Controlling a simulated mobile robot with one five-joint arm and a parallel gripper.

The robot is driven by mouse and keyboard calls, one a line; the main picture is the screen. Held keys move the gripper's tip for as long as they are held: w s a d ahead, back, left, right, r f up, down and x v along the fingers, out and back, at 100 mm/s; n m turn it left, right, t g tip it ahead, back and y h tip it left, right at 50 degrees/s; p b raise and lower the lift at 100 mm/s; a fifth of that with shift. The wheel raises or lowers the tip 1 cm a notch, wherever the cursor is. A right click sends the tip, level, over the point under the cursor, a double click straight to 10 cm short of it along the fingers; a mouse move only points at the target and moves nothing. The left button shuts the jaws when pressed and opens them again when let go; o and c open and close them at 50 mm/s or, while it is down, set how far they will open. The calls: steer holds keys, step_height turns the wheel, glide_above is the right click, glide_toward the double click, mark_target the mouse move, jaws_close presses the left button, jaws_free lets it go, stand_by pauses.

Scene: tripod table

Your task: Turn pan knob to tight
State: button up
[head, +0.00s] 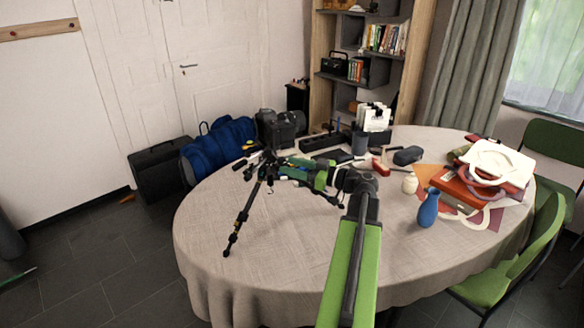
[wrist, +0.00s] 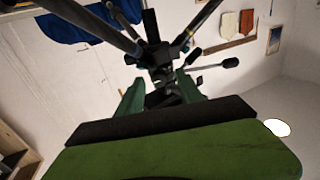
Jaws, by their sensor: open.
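A black tripod (head: 244,217) stands on the cloth-covered round table (head: 300,262), its head partly hidden by my gripper. In the wrist view, its dark legs and centre (wrist: 150,52) spread across the top, and a handle with a dark grip (wrist: 230,62) sticks out to the right. My gripper (head: 278,165) is at the tripod's head. In the wrist view its two green fingers (wrist: 160,88) are apart, with dark tripod parts between or just beyond them. I cannot tell which small part is the pan knob, nor whether a finger touches it.
On the table, a blue vase (head: 428,208), a small cream jar (head: 410,184) and a pile of books and papers (head: 490,172) stand right of my arm. Black boxes and tools lie behind it. Green chairs (head: 515,262) border the right side. The table's front left is clear.

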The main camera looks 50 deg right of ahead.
jaws_close()
steer(key=shift+m, duration=0.7)
jaws_free()
steer(key=v, duration=1.7)
steer(key=shift+s, duration=0.2)
steer(key=shift+d+r, duration=0.1)
